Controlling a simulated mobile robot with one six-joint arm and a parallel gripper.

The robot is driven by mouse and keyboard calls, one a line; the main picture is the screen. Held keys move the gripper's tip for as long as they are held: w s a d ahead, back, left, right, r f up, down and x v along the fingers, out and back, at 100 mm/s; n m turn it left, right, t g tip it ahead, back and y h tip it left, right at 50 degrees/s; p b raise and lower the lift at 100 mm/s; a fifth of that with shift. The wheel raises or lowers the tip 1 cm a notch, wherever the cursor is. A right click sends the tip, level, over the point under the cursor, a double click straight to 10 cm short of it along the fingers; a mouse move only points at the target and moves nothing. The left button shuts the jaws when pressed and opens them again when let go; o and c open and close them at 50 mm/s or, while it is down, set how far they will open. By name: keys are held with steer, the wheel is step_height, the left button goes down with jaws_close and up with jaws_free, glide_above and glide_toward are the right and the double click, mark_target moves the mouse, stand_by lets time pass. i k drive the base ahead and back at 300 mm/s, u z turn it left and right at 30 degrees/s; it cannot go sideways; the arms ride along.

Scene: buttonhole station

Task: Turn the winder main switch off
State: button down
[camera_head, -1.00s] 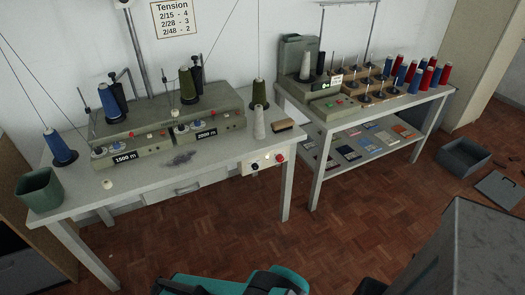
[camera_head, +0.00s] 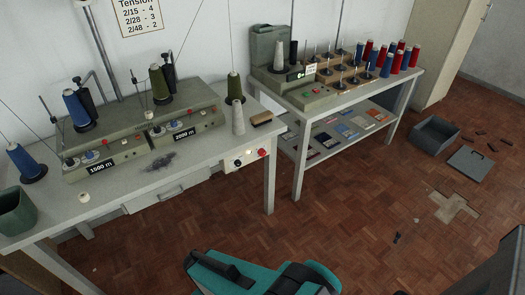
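The winder (camera_head: 112,128) is a long grey-green machine on the left table, with cones of blue and olive thread and two labelled units, 1500 m and 2000 m. A small pale control box (camera_head: 249,163) hangs under the table's front right corner. It carries a red knob (camera_head: 262,153) and a small dark round control (camera_head: 238,162). No label on the box is readable, and I cannot tell the switch's position. Teal and black parts of my own arm show at the bottom centre, well apart from the box. My gripper's fingers are not in view.
The left table (camera_head: 110,200) has a green bin (camera_head: 16,212) at its left end. A second table (camera_head: 385,98) at the right holds another machine and spools. A grey crate (camera_head: 436,136) and its lid (camera_head: 470,162) lie on the floor. The parquet before the tables is mostly clear.

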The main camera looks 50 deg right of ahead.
mark_target(261, 153)
steer(key=z, duration=4.6)
steer(key=i, duration=0.1)
steer(key=u, duration=3.25)
steer(key=k, duration=0.9)
steer(key=u, duration=0.2)
steer(key=i, duration=0.7)
steer(key=z, duration=0.05)
